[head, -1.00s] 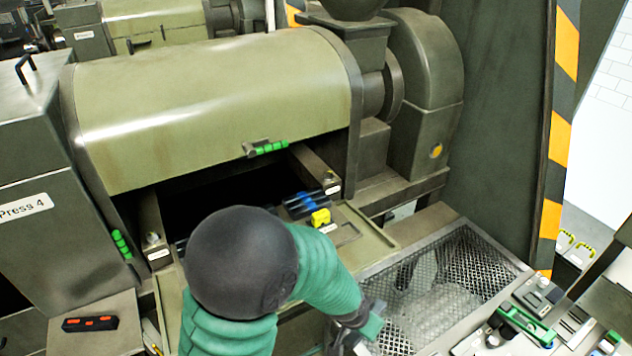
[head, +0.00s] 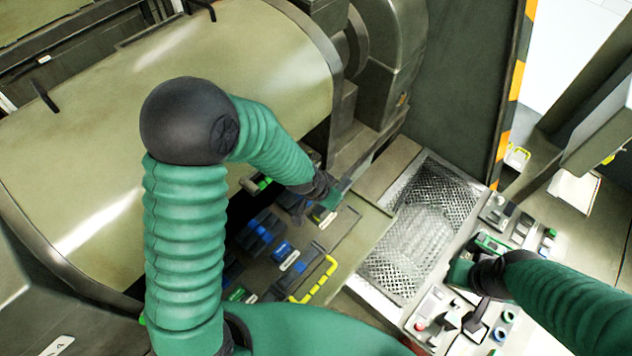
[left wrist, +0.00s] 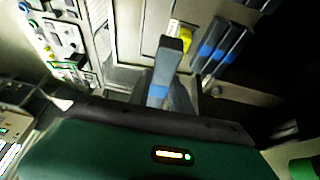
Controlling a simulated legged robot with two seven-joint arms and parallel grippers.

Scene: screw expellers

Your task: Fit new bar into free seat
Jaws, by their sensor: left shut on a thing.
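My left gripper (head: 328,196) is at the right end of the open machine bay, by the yellow clip (left wrist: 183,38). In the left wrist view it is shut on a grey bar (left wrist: 173,52) with a blue band, which stands out from the palm. Two seated bars with blue bands (left wrist: 221,42) lie beside it to the right, apart from it. Seated blue-banded bars also show in the head view (head: 262,232). The held bar's far end and the free seat cannot be made out. My right gripper (head: 472,294) is over the control panel; its opening is unclear.
The big rounded olive cover (head: 95,165) rises behind the bay. A yellow handle (head: 318,284) stands at the bay's front. A mesh tray (head: 452,196) lies right of the bay, with the control panel (head: 430,318) at its right.

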